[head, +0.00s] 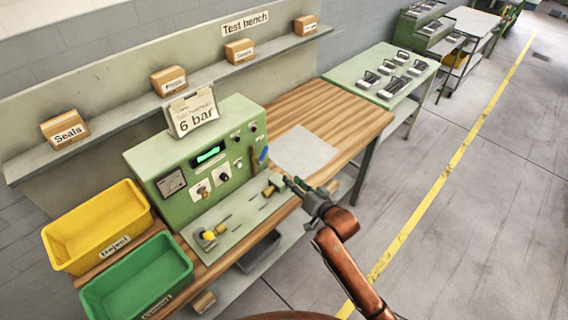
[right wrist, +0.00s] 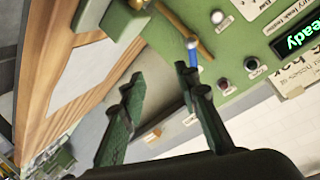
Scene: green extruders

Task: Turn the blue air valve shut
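The blue air valve (head: 263,154) is a small blue lever on the right side of the green test panel (head: 200,160). In the right wrist view the blue lever (right wrist: 194,57) stands out from a brass pipe (right wrist: 180,28), just beyond the tip of the right-hand finger. I cannot tell whether they touch. My right gripper (head: 298,187) is in front of the panel's right end, a little right of and below the valve in the head view. In the right wrist view its two fingers (right wrist: 158,76) are apart with nothing held between them. My left gripper is not in view.
A brass fitting (head: 270,190) sits on the grey plate close to my right gripper. A yellow bin (head: 98,228) and a green bin (head: 137,281) stand at left. A pale sheet (head: 304,150) lies on the otherwise clear wooden bench. The shelf (head: 120,119) runs behind.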

